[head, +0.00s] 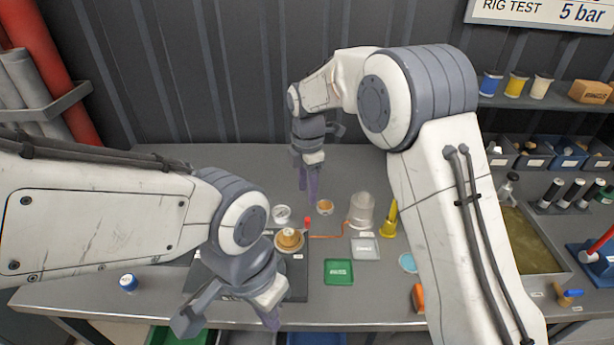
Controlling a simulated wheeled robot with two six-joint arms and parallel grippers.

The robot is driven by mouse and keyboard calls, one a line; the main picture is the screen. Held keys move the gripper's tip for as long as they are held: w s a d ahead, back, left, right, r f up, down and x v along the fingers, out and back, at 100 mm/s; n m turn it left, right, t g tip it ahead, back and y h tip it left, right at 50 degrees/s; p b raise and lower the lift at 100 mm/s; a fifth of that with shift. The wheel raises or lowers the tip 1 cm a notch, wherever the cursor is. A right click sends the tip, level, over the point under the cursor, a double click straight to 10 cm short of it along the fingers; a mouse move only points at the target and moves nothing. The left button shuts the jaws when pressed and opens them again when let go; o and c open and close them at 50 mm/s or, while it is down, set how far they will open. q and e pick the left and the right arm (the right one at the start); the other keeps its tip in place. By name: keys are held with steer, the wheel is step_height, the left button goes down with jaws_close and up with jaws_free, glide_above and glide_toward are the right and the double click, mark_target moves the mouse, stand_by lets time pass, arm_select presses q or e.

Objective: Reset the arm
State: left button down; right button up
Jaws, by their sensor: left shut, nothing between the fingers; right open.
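My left arm comes in from the left, and its gripper (271,319) is low in the head view, over the front edge of the workbench (350,168). My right arm reaches in from the right and bends over toward the back wall. Its gripper (308,184) points down above the back middle of the bench, with purple fingers apart and empty. A brass-coloured round part (289,239) sits on the dark mat, just beyond my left gripper. My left wrist hides part of that mat.
A clear dome (362,210), a yellow funnel-like item (388,219), a green tray (339,271) and a grey tray (365,248) stand mid-bench. A blue-capped jar (128,283) is at the front left. A shelf (540,103) and bins line the right. Bare bench lies at the back left.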

steer(key=s+a+r+m, duration=0.1)
steer(key=s+r+m, duration=0.2)
steer(key=s, duration=0.4)
steer(key=s+a+r+m, duration=0.1)
steer(key=s+r+m, duration=0.25)
steer(key=s, duration=0.35)
steer(key=s+d+f+m, duration=0.1)
steer(key=s+m, duration=0.3)
steer(key=s, duration=0.5)
steer(key=s+d+f+m+y, duration=0.1)
steer(key=s+d+m, duration=0.3)
steer(key=s, duration=0.5)
steer(key=shift+s+f+m, duration=0.15)
steer(key=shift+s+m, duration=0.05)
steer(key=shift+m, duration=0.55)
